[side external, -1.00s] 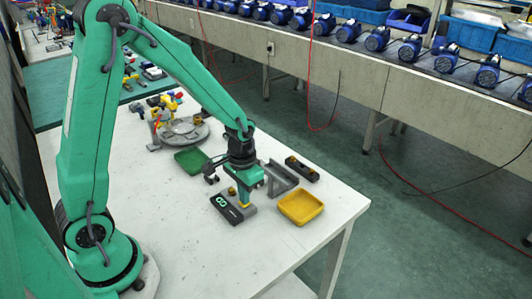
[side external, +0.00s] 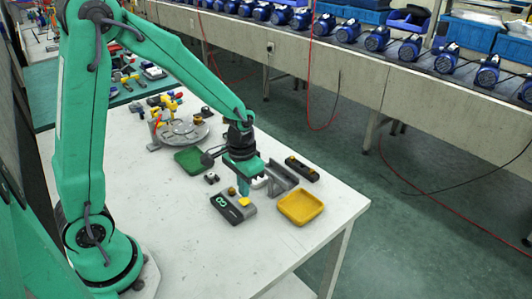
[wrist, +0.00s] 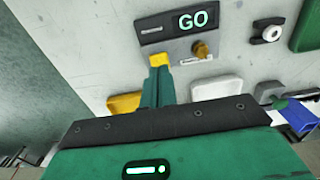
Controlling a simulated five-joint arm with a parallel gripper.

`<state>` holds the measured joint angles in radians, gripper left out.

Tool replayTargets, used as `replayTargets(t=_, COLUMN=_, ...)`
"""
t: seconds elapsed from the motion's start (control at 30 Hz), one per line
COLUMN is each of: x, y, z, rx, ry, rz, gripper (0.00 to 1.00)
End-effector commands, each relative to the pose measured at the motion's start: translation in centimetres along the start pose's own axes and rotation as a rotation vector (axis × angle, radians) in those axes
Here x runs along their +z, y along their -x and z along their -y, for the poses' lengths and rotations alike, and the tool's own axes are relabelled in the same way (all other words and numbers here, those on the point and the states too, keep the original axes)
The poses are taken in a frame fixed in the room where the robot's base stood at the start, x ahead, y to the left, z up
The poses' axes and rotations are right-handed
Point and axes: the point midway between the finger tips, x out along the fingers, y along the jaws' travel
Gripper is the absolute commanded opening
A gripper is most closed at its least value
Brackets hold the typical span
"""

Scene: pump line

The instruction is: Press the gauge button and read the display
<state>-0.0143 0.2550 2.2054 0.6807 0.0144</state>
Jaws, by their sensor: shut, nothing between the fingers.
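The gauge (side external: 233,211) is a grey and dark box lying flat on the white table. Its lit green display (side external: 222,201) reads "GO" in the wrist view (wrist: 193,20). A yellow button (side external: 244,202) sits at one end of the gauge, and a brass fitting (side external: 232,191) projects from its side. My gripper (side external: 243,190) is shut and empty, just above and behind the button in the side view. In the wrist view the fingertips (wrist: 160,72) overlap the edge of the button (wrist: 159,59), and I cannot tell the exact gap.
A yellow tray (side external: 301,219) stands right of the gauge, with a grey channel bracket (side external: 282,182) behind it. A green tray (side external: 187,167), a small block with a white knob (side external: 212,178) and a round grey plate (side external: 184,138) lie behind and left. The table's front is clear.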

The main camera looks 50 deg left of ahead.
Motion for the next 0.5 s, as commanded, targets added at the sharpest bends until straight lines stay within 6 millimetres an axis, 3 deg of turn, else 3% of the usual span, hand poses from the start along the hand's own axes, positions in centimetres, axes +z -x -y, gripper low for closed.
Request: replayTargets(t=0.5, x=0.0, y=3.5, z=0.0, rx=0.000, ry=0.000, rz=-0.002, gripper=0.00)
